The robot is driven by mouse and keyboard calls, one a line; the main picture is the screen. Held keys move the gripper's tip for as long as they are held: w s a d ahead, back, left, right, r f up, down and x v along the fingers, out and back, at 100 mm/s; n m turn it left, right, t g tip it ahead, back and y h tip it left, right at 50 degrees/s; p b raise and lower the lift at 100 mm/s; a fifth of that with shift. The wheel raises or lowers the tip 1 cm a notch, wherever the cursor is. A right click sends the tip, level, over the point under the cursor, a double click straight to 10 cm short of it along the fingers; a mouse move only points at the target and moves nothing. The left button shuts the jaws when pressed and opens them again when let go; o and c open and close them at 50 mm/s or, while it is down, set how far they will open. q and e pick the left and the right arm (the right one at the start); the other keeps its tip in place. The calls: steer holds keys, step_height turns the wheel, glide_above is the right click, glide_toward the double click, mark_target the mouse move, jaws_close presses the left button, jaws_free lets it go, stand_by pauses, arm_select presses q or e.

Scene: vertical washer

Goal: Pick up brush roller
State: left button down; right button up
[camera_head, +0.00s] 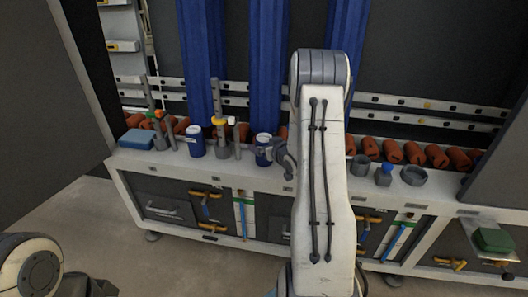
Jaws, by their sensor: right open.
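Tall blue vertical rollers stand in the washer: one at the left (202,65), one in the middle (267,62), and one at the right (348,40), partly behind my right arm. I cannot tell for sure which part is the brush roller. My right gripper (276,154) is open and small in view, at the left side of my raised right arm. It is beside a short blue cylinder (263,146) with a pale top, overlapping it in the picture; contact is unclear. My left arm shows only at the bottom left corner, and its gripper is not in view.
Orange-brown rollers (416,152) line the bench behind the front edge (225,168). Another blue cylinder (196,142), a blue box (137,139), grey stands and grey cups stand on it. Drawers are below. A dark panel (50,90) closes the left side.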

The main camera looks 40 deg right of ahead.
steer(key=x, duration=0.3)
steer(key=shift+w, duration=0.15)
steer(key=c, duration=1.4)
